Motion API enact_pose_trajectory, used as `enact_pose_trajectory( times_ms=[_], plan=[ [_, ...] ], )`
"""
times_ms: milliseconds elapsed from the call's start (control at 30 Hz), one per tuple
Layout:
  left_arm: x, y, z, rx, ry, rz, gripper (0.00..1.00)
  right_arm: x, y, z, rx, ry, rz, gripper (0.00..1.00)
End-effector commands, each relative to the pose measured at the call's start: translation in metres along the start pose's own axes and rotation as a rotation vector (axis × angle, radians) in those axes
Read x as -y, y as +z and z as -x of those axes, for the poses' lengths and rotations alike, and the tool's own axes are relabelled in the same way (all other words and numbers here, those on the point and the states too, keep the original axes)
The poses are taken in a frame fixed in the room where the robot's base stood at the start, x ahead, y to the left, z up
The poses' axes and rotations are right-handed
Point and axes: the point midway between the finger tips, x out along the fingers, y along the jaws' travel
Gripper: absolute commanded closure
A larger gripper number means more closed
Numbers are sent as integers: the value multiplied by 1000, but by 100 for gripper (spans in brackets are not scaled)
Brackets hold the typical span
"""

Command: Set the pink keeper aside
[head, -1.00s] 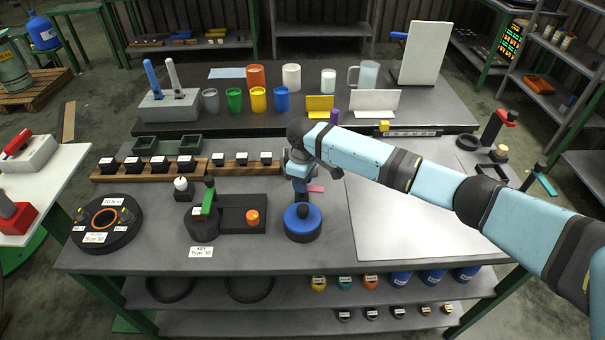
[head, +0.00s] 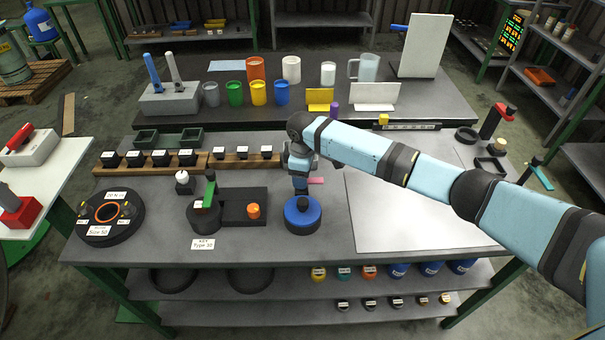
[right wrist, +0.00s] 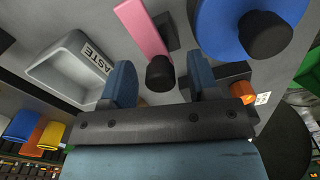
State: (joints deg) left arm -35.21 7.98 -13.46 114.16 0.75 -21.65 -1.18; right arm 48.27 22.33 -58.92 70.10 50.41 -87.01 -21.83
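The pink keeper (head: 316,181) is a flat pink strip that lies partly hidden behind my right gripper in the head view. In the right wrist view the keeper (right wrist: 143,32) runs down to a black knob (right wrist: 160,73) at its near end. My right gripper (right wrist: 165,84) is open, with one blue finger on each side of the knob and visible gaps to it. In the head view my right gripper (head: 301,184) points down just behind the blue round part (head: 303,222). My left gripper is not in view.
The blue part with its black knob (right wrist: 265,35) stands close beside the right finger. A grey tray (right wrist: 70,70), its label partly reading "ASTE", lies left in the wrist view. A black fixture with an orange knob (head: 253,211) stands left. A pale panel (head: 420,210) lies right.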

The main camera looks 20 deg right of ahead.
Motion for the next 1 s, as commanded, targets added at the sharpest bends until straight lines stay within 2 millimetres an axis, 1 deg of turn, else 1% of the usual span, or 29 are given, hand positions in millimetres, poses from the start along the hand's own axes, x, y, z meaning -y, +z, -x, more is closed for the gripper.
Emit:
enact_pose_trajectory(
  times_ms=[233, 367, 467, 800, 900, 1000],
  plan=[
    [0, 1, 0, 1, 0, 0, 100, 0, 0, 0, 1, 0, -1, 46],
    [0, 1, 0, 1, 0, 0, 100, 0, 0, 8, -1, 1, -1, 46],
    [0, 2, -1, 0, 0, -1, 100, -1, 0, 24, -3, 2, -2, 46],
    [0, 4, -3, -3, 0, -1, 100, 0, -1, 100, -2, 2, 0, 46],
    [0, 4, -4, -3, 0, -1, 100, 0, -1, 117, -2, 1, 1, 46],
    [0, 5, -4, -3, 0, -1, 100, 0, 0, 129, -1, 0, 0, 46]
  ],
)
